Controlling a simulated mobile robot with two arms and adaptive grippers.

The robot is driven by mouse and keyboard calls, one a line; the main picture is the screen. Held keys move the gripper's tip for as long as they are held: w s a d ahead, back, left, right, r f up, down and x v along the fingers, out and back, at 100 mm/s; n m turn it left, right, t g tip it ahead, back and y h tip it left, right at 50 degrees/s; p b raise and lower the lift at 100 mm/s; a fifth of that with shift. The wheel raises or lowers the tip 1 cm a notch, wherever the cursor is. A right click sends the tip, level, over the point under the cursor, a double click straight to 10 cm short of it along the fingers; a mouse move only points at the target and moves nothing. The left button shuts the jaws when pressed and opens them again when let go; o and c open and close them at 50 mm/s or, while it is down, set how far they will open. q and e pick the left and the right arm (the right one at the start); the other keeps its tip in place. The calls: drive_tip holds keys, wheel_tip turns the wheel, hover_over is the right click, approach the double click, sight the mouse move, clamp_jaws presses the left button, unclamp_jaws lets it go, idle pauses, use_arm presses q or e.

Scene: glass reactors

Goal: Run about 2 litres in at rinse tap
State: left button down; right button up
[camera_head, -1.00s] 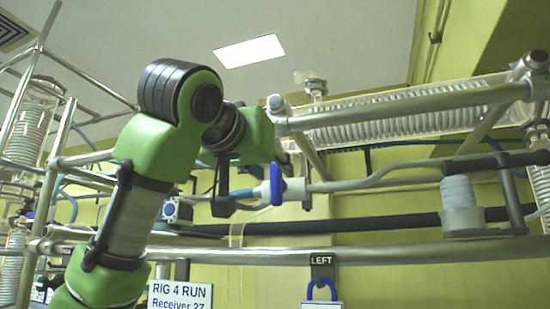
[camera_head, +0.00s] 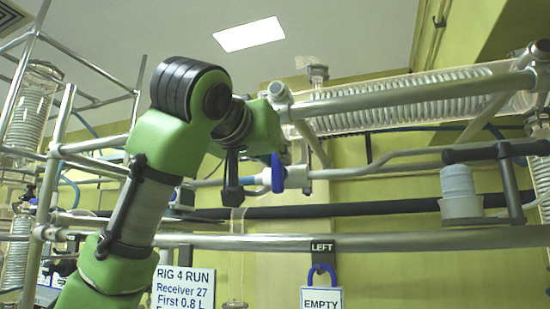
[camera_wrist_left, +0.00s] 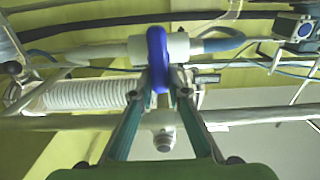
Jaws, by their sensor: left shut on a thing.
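A white tap body (camera_head: 298,177) with a blue handle (camera_head: 278,173) sits in a pipe line under the coil condenser. My left gripper (camera_wrist_left: 158,88) is shut on the blue handle, with its two fingers on either side of it in the left wrist view (camera_wrist_left: 157,55). The handle stands upright across the pipe in the head view. The white tap body also shows in the wrist view (camera_wrist_left: 178,46). No name label for this tap is readable, and no water flow can be made out. My right gripper is not in view.
A glass coil condenser (camera_head: 420,98) and metal frame bars surround the tap. A horizontal rail (camera_head: 420,242) runs below. A "RIG 4 RUN, Receiver 27, First 0.8 L" sign (camera_head: 185,287) and an "EMPTY" tag (camera_head: 321,300) under "LEFT" hang low.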

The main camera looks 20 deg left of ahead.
use_arm(q)
drive_tip(key=n+b, duration=0.2)
drive_tip(key=n, duration=0.1)
drive_tip(key=n+b, duration=0.1)
drive_tip(key=shift+a+f+n, duration=0.25)
drive_tip(key=shift+a+n, duration=0.05)
drive_tip(key=shift+a, duration=0.1)
drive_tip(key=shift+a+f+n+b, duration=0.15)
drive_tip(key=shift+n+b, duration=0.35)
drive_tip(key=shift+n, duration=0.5)
drive_tip(key=shift+a+n+b, duration=0.2)
drive_tip(key=shift+n+b, duration=0.3)
drive_tip(key=shift+n, duration=0.5)
drive_tip(key=shift+a+f+n+b, duration=0.15)
drive_tip(key=shift+n+b, duration=0.35)
drive_tip(key=shift+n, duration=0.5)
drive_tip(key=shift+a, duration=0.1)
drive_tip(key=c, duration=2)
unclamp_jaws()
drive_tip(key=shift+o, duration=0.2)
drive_tip(key=shift+s+r, duration=0.1)
